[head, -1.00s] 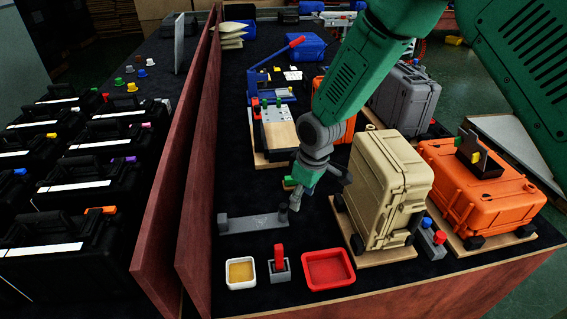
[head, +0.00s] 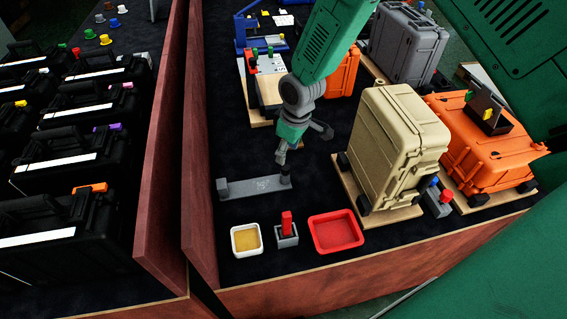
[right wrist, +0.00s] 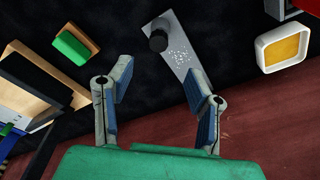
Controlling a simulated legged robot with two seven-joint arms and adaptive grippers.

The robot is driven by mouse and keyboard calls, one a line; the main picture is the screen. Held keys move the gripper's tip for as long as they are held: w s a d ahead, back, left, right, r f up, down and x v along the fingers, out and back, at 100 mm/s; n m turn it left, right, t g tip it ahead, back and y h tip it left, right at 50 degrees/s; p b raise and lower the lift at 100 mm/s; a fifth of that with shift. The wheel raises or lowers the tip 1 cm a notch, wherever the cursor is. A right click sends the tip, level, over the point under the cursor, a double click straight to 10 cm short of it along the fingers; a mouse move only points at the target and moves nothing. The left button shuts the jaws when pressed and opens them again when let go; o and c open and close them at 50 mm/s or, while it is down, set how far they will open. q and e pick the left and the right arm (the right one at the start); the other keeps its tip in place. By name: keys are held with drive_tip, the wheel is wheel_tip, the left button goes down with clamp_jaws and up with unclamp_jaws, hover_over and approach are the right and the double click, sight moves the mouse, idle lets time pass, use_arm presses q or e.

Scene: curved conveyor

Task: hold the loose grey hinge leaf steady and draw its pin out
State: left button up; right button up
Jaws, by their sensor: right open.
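The grey hinge leaf (head: 250,187) lies flat on the dark table top, with a small grey block at its left end. The dark upright pin (head: 285,175) stands at its right end. My right gripper (head: 302,146) is open and empty, just behind and above the pin in the head view. In the right wrist view, the leaf (right wrist: 182,65) and the black pin head (right wrist: 158,36) show beyond my open fingers (right wrist: 160,72), with nothing between them. The leaf's near end in that view is partly covered by the right finger. My left gripper is not in view.
A white tray (head: 234,241), a grey holder with a red peg (head: 287,240) and a red tray (head: 357,233) stand in front of the leaf. A tan case (head: 390,140) stands right of my gripper. A reddish partition (head: 198,180) rises on the left.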

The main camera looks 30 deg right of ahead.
sight(285, 167)
drive_tip(key=f, duration=0.7)
drive_tip(key=shift+w+f, duration=0.1)
drive_tip(key=shift+w, duration=0.25)
drive_tip(key=shift+w+f, duration=0.15)
drive_tip(key=shift+f, duration=0.4)
drive_tip(key=shift+a, duration=0.1)
clamp_jaws()
drive_tip(key=shift+c, duration=0.3)
unclamp_jaws()
drive_tip(key=shift+o, duration=0.3)
